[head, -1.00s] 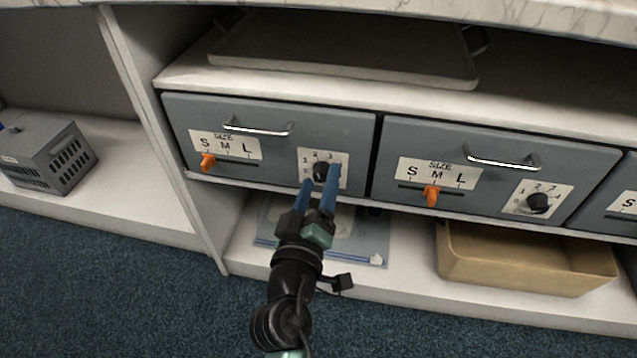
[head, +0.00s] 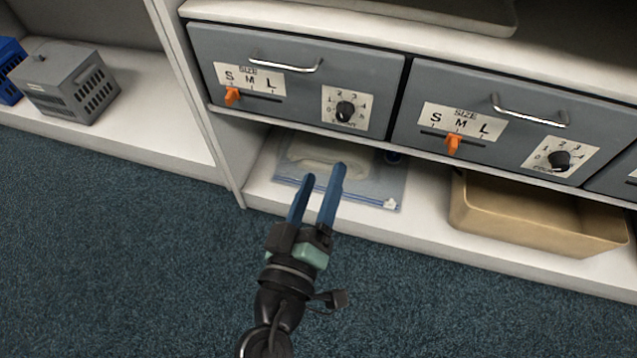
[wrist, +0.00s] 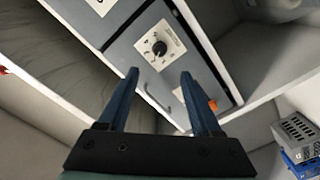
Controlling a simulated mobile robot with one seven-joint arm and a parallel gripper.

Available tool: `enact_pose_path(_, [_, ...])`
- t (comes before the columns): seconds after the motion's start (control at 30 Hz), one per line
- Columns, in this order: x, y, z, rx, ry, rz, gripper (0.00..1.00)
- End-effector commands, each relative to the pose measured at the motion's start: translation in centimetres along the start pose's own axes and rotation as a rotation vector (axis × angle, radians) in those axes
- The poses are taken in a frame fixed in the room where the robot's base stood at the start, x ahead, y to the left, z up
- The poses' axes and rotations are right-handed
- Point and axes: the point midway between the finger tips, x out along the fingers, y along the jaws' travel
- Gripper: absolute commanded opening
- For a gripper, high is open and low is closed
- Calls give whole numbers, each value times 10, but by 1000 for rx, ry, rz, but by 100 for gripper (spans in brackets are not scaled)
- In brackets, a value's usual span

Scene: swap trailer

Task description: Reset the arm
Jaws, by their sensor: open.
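My gripper (head: 324,176) has two blue fingers, spread apart with nothing between them. In the head view it is in front of the lower shelf, below the left grey drawer (head: 373,66). That drawer has a black knob (head: 345,109) on a numbered plate and an orange slider (head: 232,96) at S. In the wrist view the fingers (wrist: 157,82) point toward the drawer front, and the knob (wrist: 158,47) shows beyond them, apart from them.
A second grey drawer (head: 404,124) has its orange slider (head: 453,143) near M. A tan bin (head: 510,222) and a clear zip bag (head: 385,188) lie on the lower shelf (head: 425,225). A grey vented box (head: 62,82) stands left. The carpet in front is clear.

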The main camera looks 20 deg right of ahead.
Motion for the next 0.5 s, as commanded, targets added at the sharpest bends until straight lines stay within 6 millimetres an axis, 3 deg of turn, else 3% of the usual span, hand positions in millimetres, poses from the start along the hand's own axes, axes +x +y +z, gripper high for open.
enact_pose_path(0.13, [-8, 0, 0, 1, 1, 0, 66])
enact_pose_path(0.5, [-9, 0, 0, 1, 1, 1, 66])
